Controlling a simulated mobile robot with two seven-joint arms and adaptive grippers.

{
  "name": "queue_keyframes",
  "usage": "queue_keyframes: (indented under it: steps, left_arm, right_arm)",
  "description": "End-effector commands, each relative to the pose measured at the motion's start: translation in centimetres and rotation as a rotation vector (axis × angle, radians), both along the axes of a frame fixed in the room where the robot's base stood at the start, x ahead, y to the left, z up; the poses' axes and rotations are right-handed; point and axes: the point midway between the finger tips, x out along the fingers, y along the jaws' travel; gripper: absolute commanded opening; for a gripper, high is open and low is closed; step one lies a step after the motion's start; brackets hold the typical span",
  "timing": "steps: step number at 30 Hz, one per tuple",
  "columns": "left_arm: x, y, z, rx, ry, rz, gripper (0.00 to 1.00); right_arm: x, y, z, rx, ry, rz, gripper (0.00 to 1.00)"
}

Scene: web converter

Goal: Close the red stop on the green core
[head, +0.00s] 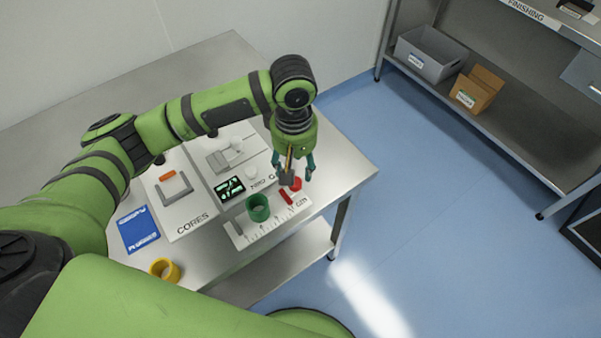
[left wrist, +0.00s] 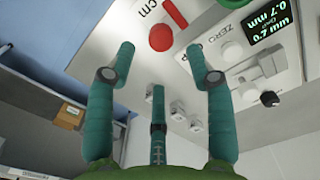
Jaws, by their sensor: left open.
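The red stop, with a round red knob (head: 295,184) and a red bar (head: 286,197), sits at the right end of a white gauge with a scale. The green core (head: 258,207), a short open ring, stands on the gauge to the left of the stop, with a space between them in the head view. My left gripper (head: 293,176) is open and empty above the red knob. In the left wrist view the gripper fingers (left wrist: 160,62) are spread, with the red knob (left wrist: 161,38) beyond and between their tips. The core (left wrist: 236,3) is cut off at the top edge there. My right gripper is not in view.
A dark display (head: 230,188) with green digits is beside the gauge. A box marked CORES (head: 196,217), a blue card (head: 138,230) and a yellow ring (head: 164,270) are to the left on the metal table. A shelf with bins (head: 430,56) stands apart at upper right.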

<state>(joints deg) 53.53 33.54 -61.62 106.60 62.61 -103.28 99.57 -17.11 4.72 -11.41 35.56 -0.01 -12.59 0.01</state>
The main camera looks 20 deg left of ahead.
Motion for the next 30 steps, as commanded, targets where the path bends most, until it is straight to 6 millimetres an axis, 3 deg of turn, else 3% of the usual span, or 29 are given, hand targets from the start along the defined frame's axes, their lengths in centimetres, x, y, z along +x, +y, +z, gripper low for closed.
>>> queue_keyframes:
  steps: [6, 12, 22, 23, 24, 26, 30]
  left_arm:
    - [-0.1, 0.1, -3.4, 0.003, 0.003, -0.002, 0.54]
    - [-0.1, 0.1, -5.6, 0.003, 0.001, -0.004, 0.54]
    - [0.0, 0.0, -6.1, 0.002, -0.001, -0.006, 0.54]
    - [0.0, 0.0, -6.1, 0.002, -0.001, -0.006, 0.46]
    - [0.0, 0.0, -6.1, 0.002, -0.001, -0.006, 0.3]
    - [0.0, 0.0, -6.1, 0.002, -0.001, -0.006, 0.13]
    - [0.0, 0.1, -6.1, 0.003, 0.0, -0.006, 0.12]
  right_arm:
    - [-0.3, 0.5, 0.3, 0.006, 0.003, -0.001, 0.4]
    - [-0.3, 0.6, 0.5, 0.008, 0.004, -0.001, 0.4]
    - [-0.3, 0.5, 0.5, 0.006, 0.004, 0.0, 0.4]
    - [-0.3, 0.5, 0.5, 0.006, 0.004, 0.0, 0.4]
    - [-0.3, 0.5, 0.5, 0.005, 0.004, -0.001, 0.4]
    - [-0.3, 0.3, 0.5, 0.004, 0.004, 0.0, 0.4]
    - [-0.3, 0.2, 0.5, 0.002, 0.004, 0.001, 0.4]
